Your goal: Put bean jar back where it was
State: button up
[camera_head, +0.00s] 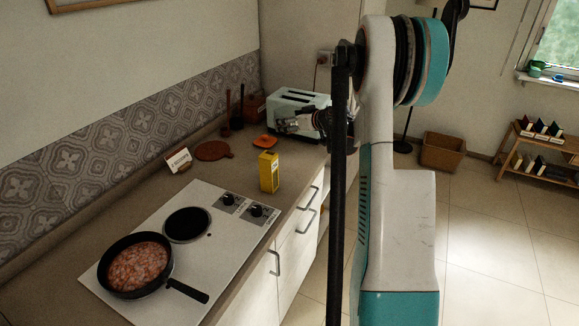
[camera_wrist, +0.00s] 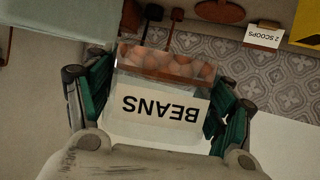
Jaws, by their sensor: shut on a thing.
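The bean jar (camera_wrist: 163,107) is a clear container with a white label reading BEANS, upside down in the wrist view, and brownish round contents. My gripper (camera_wrist: 160,90) is shut on it, with a green-padded finger on each side. In the head view my gripper (camera_head: 303,124) is in front of the toaster, near the far end of the counter. The jar is hard to make out there. I cannot tell whether its base touches the counter.
The toaster (camera_head: 297,101) stands at the counter's far end. A yellow box (camera_head: 268,172), orange item (camera_head: 265,141), round board (camera_head: 214,151) and card reading 2 SCOOPS (camera_wrist: 262,37) stand nearby. A filled pan (camera_head: 138,267) sits on the hob (camera_head: 205,258).

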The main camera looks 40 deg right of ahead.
aim_at(291, 170)
notch_tip(291, 170, down, 18)
jog(key=b, duration=0.4)
jog(key=shift+f, duration=0.2)
jog(key=shift+f+b, duration=0.15)
jog(key=shift+b, duration=0.15)
jog(key=o, duration=1.5)
jog(key=shift+s+r, duration=0.2)
jog(key=shift+r, duration=0.1)
jog(key=p+v, duration=0.2)
jog(key=v, duration=0.9)
jog(key=shift+s+r, duration=0.1)
jog(key=shift+s, duration=0.15)
